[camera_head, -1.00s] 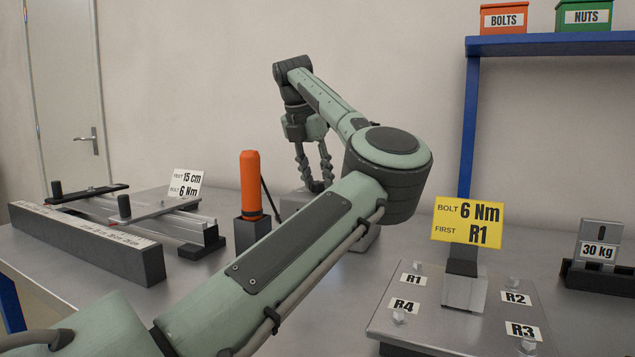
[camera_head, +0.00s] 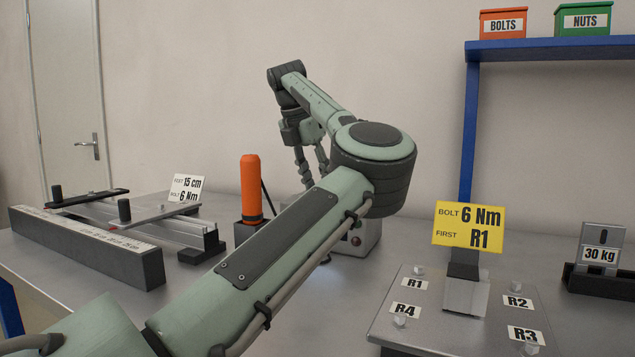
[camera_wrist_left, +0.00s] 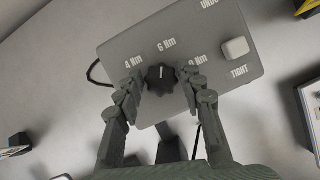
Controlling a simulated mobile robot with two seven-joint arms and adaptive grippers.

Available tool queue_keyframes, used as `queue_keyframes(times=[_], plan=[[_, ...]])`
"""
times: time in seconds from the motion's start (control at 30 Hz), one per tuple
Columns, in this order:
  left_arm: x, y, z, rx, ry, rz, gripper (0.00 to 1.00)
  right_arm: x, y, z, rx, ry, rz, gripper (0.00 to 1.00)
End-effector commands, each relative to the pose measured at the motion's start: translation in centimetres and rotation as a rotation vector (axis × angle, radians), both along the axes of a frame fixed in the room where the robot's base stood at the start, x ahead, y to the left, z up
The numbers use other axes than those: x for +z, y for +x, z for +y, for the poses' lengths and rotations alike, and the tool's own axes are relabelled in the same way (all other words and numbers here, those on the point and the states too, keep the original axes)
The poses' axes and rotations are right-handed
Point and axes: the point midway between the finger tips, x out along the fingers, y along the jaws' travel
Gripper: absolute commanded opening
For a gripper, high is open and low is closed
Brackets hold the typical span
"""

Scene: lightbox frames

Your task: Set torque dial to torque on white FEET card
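The white FEET card (camera_head: 186,188) stands behind the rail fixture in the head view; it reads FEET 15 cm, BOLT 6 Nm. The black torque dial (camera_wrist_left: 161,79) sits on a grey box (camera_wrist_left: 222,38) with labels 4 Nm, 6 Nm and 8 Nm; its white mark points roughly toward 6 Nm. My left gripper (camera_wrist_left: 160,82) has one fingertip on each side of the dial and looks open; any contact is unclear. In the head view my left gripper (camera_head: 311,165) is partly hidden by my arm, which also covers much of the box (camera_head: 362,243). My right gripper is not in view.
A yellow card (camera_head: 469,227) reads BOLT 6 Nm, FIRST R1, above a plate (camera_head: 455,312) marked R1 to R4. An orange-handled tool (camera_head: 251,188) stands left of my arm. A white button (camera_wrist_left: 235,48) is near the dial, between UNDO and TIGHT.

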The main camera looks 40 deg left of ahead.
Motion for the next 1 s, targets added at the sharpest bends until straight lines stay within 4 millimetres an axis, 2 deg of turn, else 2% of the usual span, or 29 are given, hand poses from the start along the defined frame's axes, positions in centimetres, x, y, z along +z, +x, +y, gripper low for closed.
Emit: queue_keyframes(times=[0.03,0.1,0.47,1.0], plan=[[0.0,0.0,0.0,0.000,0.000,0.000,0.47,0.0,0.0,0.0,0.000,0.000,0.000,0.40],[0.0,0.0,0.0,0.000,-0.001,0.001,0.54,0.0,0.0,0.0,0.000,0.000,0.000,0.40],[0.5,-0.2,0.0,0.001,-0.001,0.001,0.54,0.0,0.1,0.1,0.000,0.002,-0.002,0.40],[9.7,-4.0,-0.2,-0.001,-0.001,0.000,0.54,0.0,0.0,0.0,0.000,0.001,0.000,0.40]])
